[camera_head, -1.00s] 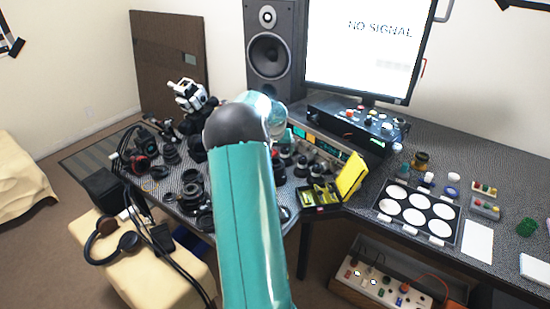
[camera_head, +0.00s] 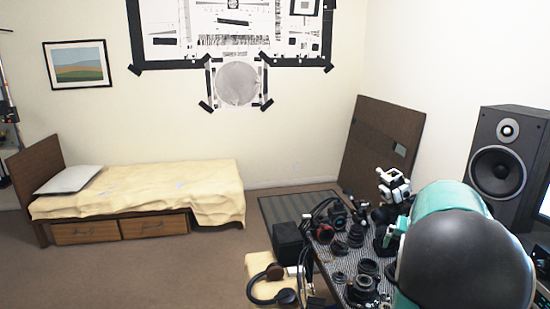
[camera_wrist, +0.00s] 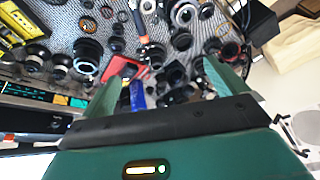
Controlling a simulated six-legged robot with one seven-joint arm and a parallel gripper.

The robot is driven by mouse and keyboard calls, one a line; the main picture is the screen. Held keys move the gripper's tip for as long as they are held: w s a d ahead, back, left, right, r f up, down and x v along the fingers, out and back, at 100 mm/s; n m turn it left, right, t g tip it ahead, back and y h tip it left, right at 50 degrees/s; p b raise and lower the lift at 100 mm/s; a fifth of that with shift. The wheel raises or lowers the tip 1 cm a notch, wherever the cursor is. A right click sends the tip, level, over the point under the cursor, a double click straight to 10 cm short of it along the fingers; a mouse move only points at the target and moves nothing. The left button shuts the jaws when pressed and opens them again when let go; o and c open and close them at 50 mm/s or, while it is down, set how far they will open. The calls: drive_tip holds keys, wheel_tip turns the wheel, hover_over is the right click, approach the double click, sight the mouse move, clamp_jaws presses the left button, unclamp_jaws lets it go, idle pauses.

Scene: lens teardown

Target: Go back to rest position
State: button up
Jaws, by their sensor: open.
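My gripper (camera_wrist: 163,78) shows in the wrist view with its two green fingers spread apart. Nothing is visibly held between them. Beyond the fingers lies the textured table top (camera_wrist: 62,20) with several black lens parts, a dark lens barrel (camera_wrist: 88,55), a red piece (camera_wrist: 122,68) and a blue piece (camera_wrist: 137,95). In the head view my teal arm with its dark round joint fills the lower right. My gripper is hidden there.
The cluttered table carries black lenses (camera_head: 362,288) and a white device (camera_head: 393,184). A speaker (camera_head: 507,165) stands at the right. Headphones (camera_head: 272,285) lie on a cream seat. A bed (camera_head: 140,190) is at the left, with open carpet (camera_head: 150,275) before it.

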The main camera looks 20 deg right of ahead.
drive_tip(key=s+a+r+n+t+y, duration=0.15)
drive_tip(key=a+r, duration=0.25)
drive_tip(key=a, duration=0.9)
drive_tip(key=a+r+n, duration=0.3)
drive_tip(key=a, duration=0.9)
drive_tip(key=s+a+f+n, duration=0.1)
drive_tip(key=s+a+n, duration=0.1)
drive_tip(key=s+a, duration=0.4)
drive_tip(key=s+a+n+y, duration=0.1)
drive_tip(key=s+a+n, duration=0.2)
drive_tip(key=s+a, duration=0.4)
drive_tip(key=a, duration=0.4)
drive_tip(key=shift+a+f, duration=0.35)
drive_tip(key=shift+a, duration=0.05)
